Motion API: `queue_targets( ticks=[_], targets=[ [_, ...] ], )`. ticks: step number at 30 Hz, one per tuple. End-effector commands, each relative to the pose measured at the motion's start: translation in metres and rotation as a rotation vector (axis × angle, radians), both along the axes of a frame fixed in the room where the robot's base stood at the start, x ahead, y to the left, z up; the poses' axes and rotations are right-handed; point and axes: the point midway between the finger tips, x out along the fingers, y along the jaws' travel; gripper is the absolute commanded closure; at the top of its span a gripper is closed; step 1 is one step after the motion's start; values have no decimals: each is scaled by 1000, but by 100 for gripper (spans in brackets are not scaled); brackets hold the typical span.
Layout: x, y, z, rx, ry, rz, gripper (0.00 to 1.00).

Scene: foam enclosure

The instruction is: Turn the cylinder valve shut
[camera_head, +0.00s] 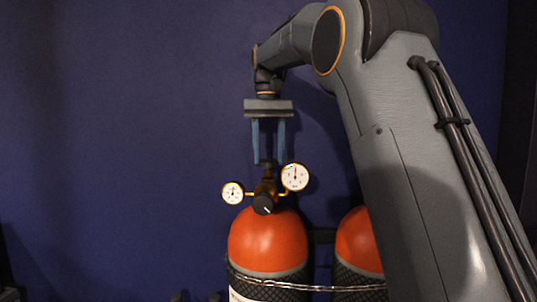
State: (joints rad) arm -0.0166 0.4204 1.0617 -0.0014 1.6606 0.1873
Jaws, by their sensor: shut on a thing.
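An orange-topped gas cylinder (268,240) stands upright in the lower middle. A dark knob with a white mark (263,204) faces me at the front. My gripper (268,162) points straight down above the valve. Its two blue fingers are shut on the dark valve handle (268,166) at the top, which is small and partly hidden between the fingertips.
A second orange-topped cylinder (355,240) stands to the right, partly hidden by my arm. A chain (315,288) runs across both cylinders. A dark blue wall (120,130) lies behind them. The space to the left is clear.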

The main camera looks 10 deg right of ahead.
Motion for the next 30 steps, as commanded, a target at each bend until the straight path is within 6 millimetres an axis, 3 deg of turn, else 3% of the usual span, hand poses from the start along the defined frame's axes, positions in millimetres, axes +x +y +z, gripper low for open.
queue_targets(
  ticks=[10,11,14,24,30],
  targets=[
    [1,-1,2,-1,-6,-3,81],
    [1,-1,2,-1,-6,-3,55],
    [1,-1,2,-1,-5,-3,40],
    [1,0,2,-1,-3,-2,40],
    [2,0,22,0,-6,-2,40]
  ],
)
